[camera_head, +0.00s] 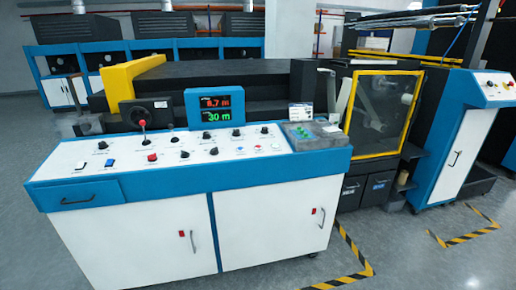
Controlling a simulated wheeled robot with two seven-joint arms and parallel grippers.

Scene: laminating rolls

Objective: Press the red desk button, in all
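A red button (152,157) sits on the sloped white top of the control desk (115,185), left of the desk's middle. It is just below a black lever with a red ball top (141,123). A white button (80,165) and a blue button (110,162) are to its left, and black knobs are around it. Whether the red button is pressed in cannot be told at this size. Neither of my grippers is in view, and nothing covers the red button.
A display (215,107) with red and green digits stands at the desk's back edge. A grey tray with green parts (308,134) is at the desk's right end. A yellow-framed machine door (383,105) is behind right. Grey floor is clear in front of the desk.

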